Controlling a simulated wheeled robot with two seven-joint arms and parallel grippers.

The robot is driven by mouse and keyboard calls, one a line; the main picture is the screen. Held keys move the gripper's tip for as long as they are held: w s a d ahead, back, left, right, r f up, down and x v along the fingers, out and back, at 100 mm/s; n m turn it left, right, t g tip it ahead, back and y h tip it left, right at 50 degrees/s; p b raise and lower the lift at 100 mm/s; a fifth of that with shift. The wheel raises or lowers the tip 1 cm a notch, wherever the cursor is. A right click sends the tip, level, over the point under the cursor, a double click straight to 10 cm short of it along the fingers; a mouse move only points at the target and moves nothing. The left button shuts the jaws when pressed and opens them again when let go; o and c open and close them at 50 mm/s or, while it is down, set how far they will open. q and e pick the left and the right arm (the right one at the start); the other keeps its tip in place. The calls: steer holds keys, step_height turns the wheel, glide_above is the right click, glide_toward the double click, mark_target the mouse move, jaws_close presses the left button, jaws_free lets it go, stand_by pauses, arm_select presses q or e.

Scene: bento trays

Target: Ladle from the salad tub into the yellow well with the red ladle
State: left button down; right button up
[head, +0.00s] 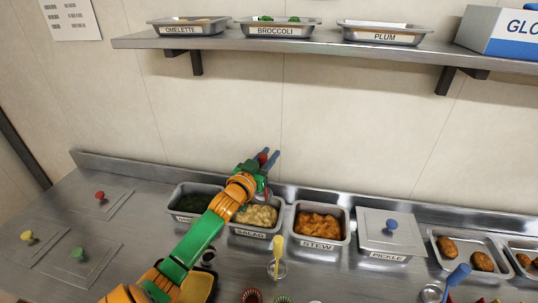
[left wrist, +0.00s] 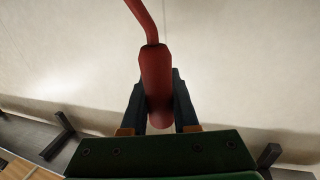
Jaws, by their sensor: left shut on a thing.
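My left gripper (head: 268,158) is above the back of the salad tub (head: 256,233), its fingers pointing up and away. It is shut on the red ladle (head: 262,158). In the left wrist view the ladle's thick red handle (left wrist: 155,75) sits between the dark fingers (left wrist: 158,110), with a bent thinner shaft beyond. The ladle's bowl cannot be made out. The salad tub holds a pale yellow, chunky salad, partly hidden by my left arm. A dark tray with a yellow-orange edge (head: 212,285) shows partly behind my forearm; its wells cannot be told apart. My right gripper is not in view.
A dark green tub (head: 181,211) stands left of the salad and the stew tub (head: 319,243) right of it. A lidded pickle tub (head: 371,257) follows. A yellow-handled ladle (head: 278,256) stands in front. Flat lids lie at left. A shelf (head: 230,43) with trays hangs above.

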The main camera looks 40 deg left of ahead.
arm_select(q)
steer(key=f+b, duration=0.3)
steer(key=shift+s+f, duration=0.35)
steer(key=shift+f, duration=0.05)
steer(key=f+b, duration=0.1)
steer(key=f, duration=0.1)
steer(key=f+b, duration=0.2)
steer(key=w+f+b, duration=0.1)
steer(key=f, duration=0.1)
steer(key=shift+a+f+b, duration=0.1)
steer(key=shift+f+b, duration=0.2)
steer(key=shift+f, duration=0.05)
steer(key=shift+s+r, duration=0.1)
step_height(320, 180, up, 10)
steer(key=p, duration=1)
steer(key=shift+p, duration=0.3)
